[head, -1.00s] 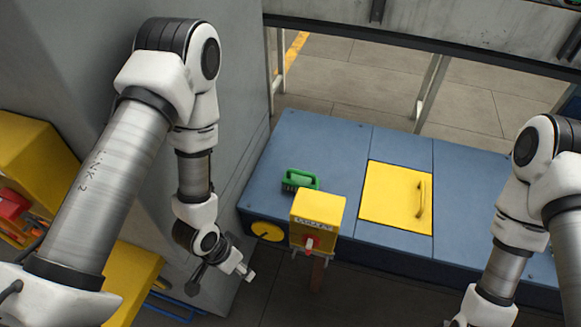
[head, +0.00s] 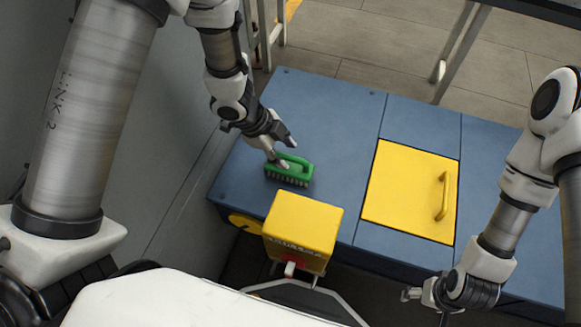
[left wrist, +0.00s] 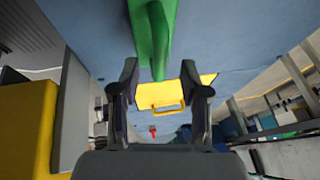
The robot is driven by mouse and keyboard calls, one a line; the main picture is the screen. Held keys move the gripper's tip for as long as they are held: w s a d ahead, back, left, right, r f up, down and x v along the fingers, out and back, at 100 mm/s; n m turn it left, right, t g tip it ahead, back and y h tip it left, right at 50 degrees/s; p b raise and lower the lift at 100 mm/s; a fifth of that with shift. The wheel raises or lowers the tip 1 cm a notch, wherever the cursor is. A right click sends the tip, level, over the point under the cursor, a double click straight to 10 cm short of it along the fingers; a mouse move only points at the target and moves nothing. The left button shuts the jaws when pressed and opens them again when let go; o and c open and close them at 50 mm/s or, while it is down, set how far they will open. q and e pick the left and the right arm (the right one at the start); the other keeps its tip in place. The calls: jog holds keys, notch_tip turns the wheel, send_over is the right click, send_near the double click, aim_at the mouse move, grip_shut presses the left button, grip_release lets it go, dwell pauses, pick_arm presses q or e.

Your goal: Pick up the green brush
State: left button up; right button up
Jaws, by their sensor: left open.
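The green brush (head: 291,169) lies bristles down on the left part of the blue bench top (head: 325,115), its handle loop upward. My left gripper (head: 281,153) is just above and at the left end of the brush, with its fingers apart. In the left wrist view the open fingers (left wrist: 159,88) are on either side of the line of the green brush handle (left wrist: 158,42), with nothing seen held between them. I cannot tell whether a finger touches the brush. My right gripper (head: 406,295) is low at the right, in front of the bench; its fingers are too small to read.
A yellow box (head: 303,225) with a red switch stands at the bench's front, close to the brush. A yellow hatch (head: 405,195) with a raised handle (head: 444,195) is set in the bench top to the right. The bench top behind the brush is clear.

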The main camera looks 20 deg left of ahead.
aim_at(288, 157)
pick_arm(q)
jog(key=b+x, duration=0.1)
jog(key=x, duration=0.2)
jog(key=shift+d+f, duration=0.1)
jog(key=shift+f, duration=0.3)
jog(key=shift+r, duration=0.1)
jog(key=shift+c, duration=0.8)
grip_shut()
notch_tip(288, 157, up, 28)
jog(key=p, duration=1.4)
